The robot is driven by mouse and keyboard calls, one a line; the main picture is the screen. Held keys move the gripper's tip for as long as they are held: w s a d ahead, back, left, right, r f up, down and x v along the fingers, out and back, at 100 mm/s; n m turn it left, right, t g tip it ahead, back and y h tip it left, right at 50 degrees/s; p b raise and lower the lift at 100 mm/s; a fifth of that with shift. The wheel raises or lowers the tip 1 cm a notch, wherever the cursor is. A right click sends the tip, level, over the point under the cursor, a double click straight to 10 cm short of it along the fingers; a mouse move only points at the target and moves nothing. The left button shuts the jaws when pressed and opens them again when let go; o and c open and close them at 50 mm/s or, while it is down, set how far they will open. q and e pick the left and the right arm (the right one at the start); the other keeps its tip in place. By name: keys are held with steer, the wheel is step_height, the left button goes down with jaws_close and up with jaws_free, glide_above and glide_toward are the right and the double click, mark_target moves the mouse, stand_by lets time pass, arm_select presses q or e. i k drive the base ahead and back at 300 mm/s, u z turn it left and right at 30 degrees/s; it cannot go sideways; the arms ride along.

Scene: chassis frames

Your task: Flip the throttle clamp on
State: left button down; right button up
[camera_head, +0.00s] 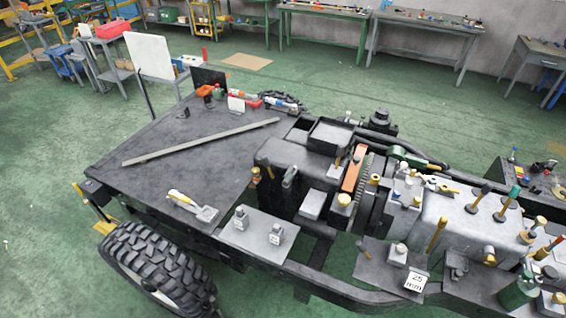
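The chassis frame (330,288) carries an engine assembly (430,215) with several levers, knobs and yellow-capped posts. I cannot tell which part is the throttle clamp. Two small grey fittings stand side by side on a flat grey plate (255,247): the left fitting (240,218) and the right fitting (275,234). Another small block with a pale knob (398,256) sits on a dark plate near a white label reading 25 (415,281). A yellow-handled part (440,186) lies on the engine's upper side. Neither of my grippers shows in this view.
A dark flat deck (150,178) holds a long grey bar (200,142) and a yellow-handled tool (185,200). A large tyre (160,268) stands at the lower left. Workbenches (425,20) line the back wall. Green floor (400,98) lies open between.

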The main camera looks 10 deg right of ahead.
mark_target(264, 159)
steer(key=z, duration=0.05)
steer(key=k, duration=0.65)
steer(key=z, duration=0.3)
steer(key=i, duration=1.2)
steer(key=z, duration=0.6)
